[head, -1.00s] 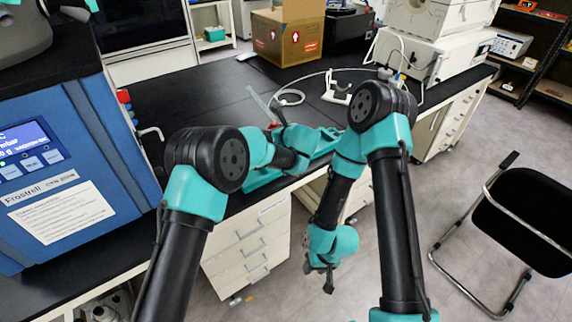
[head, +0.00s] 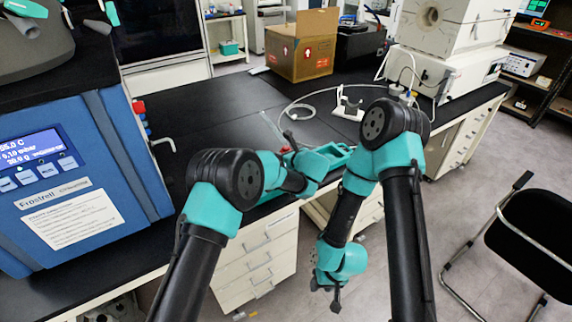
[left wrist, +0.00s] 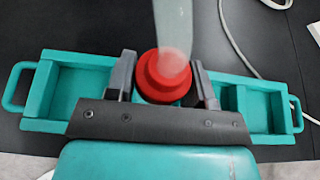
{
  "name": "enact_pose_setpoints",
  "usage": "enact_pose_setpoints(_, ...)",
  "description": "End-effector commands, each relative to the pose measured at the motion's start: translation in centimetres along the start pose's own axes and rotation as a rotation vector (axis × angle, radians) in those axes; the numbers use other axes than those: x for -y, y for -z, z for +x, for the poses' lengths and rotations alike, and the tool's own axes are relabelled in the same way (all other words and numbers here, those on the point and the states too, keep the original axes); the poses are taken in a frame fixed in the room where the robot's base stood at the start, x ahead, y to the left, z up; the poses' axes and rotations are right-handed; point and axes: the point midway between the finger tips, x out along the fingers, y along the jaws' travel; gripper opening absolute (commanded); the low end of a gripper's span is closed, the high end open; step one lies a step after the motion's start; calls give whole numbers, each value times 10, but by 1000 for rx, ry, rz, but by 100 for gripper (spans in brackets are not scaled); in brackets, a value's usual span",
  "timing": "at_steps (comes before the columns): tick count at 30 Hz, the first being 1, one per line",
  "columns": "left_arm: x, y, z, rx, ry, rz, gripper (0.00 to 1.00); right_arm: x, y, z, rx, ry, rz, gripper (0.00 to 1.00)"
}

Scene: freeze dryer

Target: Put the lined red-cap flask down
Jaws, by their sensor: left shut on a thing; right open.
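My left gripper (left wrist: 160,85) is shut on the red-cap flask. In the left wrist view the flask's red cap (left wrist: 163,82) sits between the two dark fingers, and a translucent tube (left wrist: 174,25) runs up from it. The fingers and cap hide the flask's body, so I cannot tell whether it touches anything below. A teal carrier tray (left wrist: 68,92) with compartments and end handles lies beneath, showing on both sides of the gripper. In the head view the tray (head: 338,153) is partly hidden by my left arm. My right gripper (head: 327,290) is open and empty, beyond the bench's front edge.
A blue freeze dryer (head: 90,180) stands at the left of the black bench. A white stand (head: 347,104) with a looping hose is behind the tray. A cardboard box (head: 300,50) and white instruments (head: 450,65) are at the back.

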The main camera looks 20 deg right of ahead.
Motion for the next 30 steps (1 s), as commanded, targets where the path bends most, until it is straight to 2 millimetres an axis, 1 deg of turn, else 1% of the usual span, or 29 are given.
enact_pose_setpoints(2,0,0,0,0,0,0,24,0,0,0,0,0,0,43)
enact_pose_setpoints(5,0,7,3,-1,0,2,24,0,0,0,0,0,0,43)
enact_pose_setpoints(12,0,35,14,-1,0,2,24,0,0,0,0,0,0,43)
enact_pose_setpoints(26,0,40,16,0,0,1,24,0,0,0,0,0,0,43)
enact_pose_setpoints(27,0,40,16,0,0,0,51,0,0,0,0,0,0,43)
enact_pose_setpoints(30,0,40,16,-1,0,0,61,0,0,0,0,0,0,43)
